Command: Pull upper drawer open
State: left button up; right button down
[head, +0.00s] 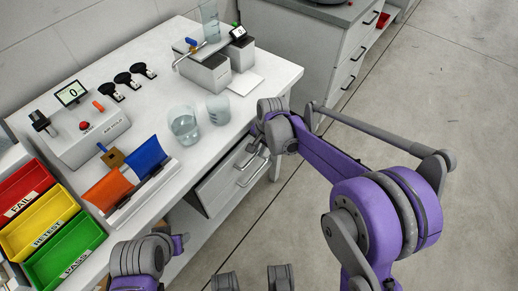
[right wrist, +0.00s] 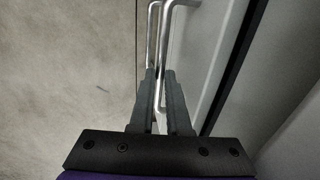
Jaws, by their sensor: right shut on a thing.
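The drawer unit (head: 222,188) is under the right end of the white workbench, with metal bar handles on its front. In the right wrist view, my right gripper (right wrist: 160,76) is shut on a drawer handle (right wrist: 167,35), with the bar between its fingers. A second bar handle (right wrist: 152,32) runs close beside it.
The workbench (head: 267,82) carries beakers (head: 183,124), a tester box (head: 85,130) and a small scale. Coloured trays (head: 40,225) stand at the left. Another drawer cabinet (head: 345,55) is at the back. The floor to the right is clear.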

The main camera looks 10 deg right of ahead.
dwell(0.8)
jog(key=s+d+p, duration=0.1)
jog(key=s+d, duration=1.7)
jog(key=shift+s+d, duration=0.25)
jog(key=shift+d, duration=0.1)
jog(key=c, duration=0.9)
grip_release()
jog(key=r+p, duration=0.1)
jog(key=r, duration=0.2)
jog(key=s+d+r+p, duration=0.1)
jog(key=r, duration=0.3)
jog(key=r+p, duration=0.1)
jog(key=r, duration=0.2)
jog(key=shift+s+d+r, duration=0.2)
jog(key=shift+s+r, duration=0.05)
jog(key=shift+r, duration=0.1)
